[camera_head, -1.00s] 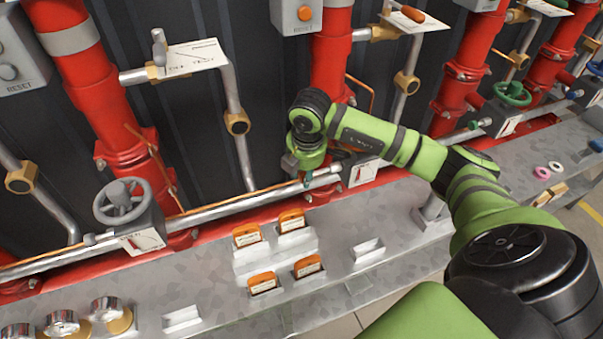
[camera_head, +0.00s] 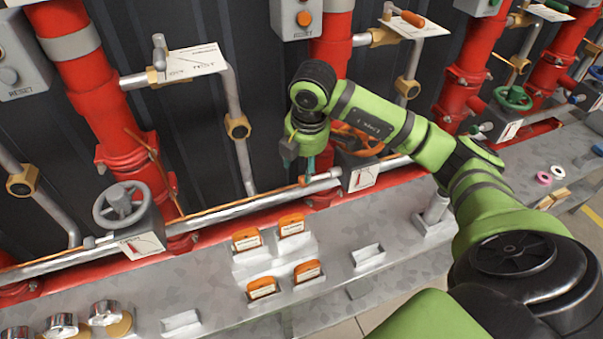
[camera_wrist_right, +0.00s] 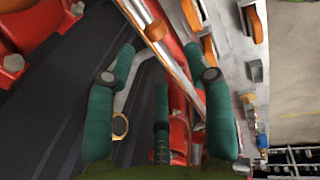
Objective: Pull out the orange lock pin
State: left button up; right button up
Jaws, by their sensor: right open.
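A small orange piece (camera_head: 302,180), which may be the lock pin, shows at the silver pipe (camera_head: 250,203) just below my right gripper (camera_head: 299,166). In the right wrist view an orange-brown piece (camera_wrist_right: 155,31) lies along the pipe, near and between the fingertips; I cannot tell if it is the pin. My right gripper (camera_wrist_right: 158,50) is open, its teal fingers spread with nothing seen held. An orange handwheel (camera_head: 362,140) on a white-faced valve box (camera_head: 362,178) is partly hidden behind my right wrist. My left gripper is not in view.
Orange-topped tags (camera_head: 291,223) stand in holders on the grey ledge below the pipe. A grey handwheel (camera_head: 120,205) is at the left, with gauges (camera_head: 62,322) below it. Red vertical pipes (camera_head: 105,110) stand behind. The ledge around the empty holder (camera_head: 367,256) is mostly clear.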

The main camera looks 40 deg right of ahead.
jog(key=r, duration=0.2)
jog(key=s+r, duration=0.1)
jog(key=r, duration=0.1)
jog(key=shift+a+r, duration=0.2)
jog(key=shift+r, duration=0.2)
